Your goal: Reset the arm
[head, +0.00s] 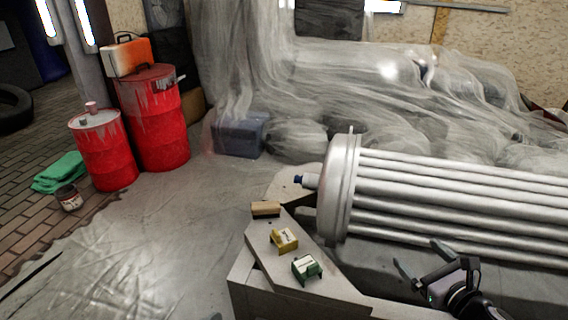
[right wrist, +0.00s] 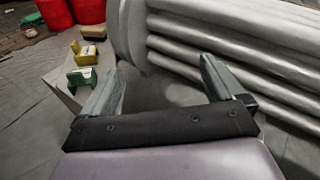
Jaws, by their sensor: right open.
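My right gripper (head: 425,272) is at the lower right of the head view, in front of the metal tube bundle (head: 450,200). Its two fingers are spread apart with nothing between them. In the right wrist view, the open fingers of the right gripper (right wrist: 158,82) point toward the grey floor area beside the tubes. My left gripper is in neither view.
A grey stand (head: 330,292) left of the tubes bears a wooden block (head: 265,209), a yellow box (head: 284,241) and a green box (head: 307,268). Red drums (head: 155,125) stand at the left. Plastic sheeting (head: 340,80) covers the back. The floor at left centre is clear.

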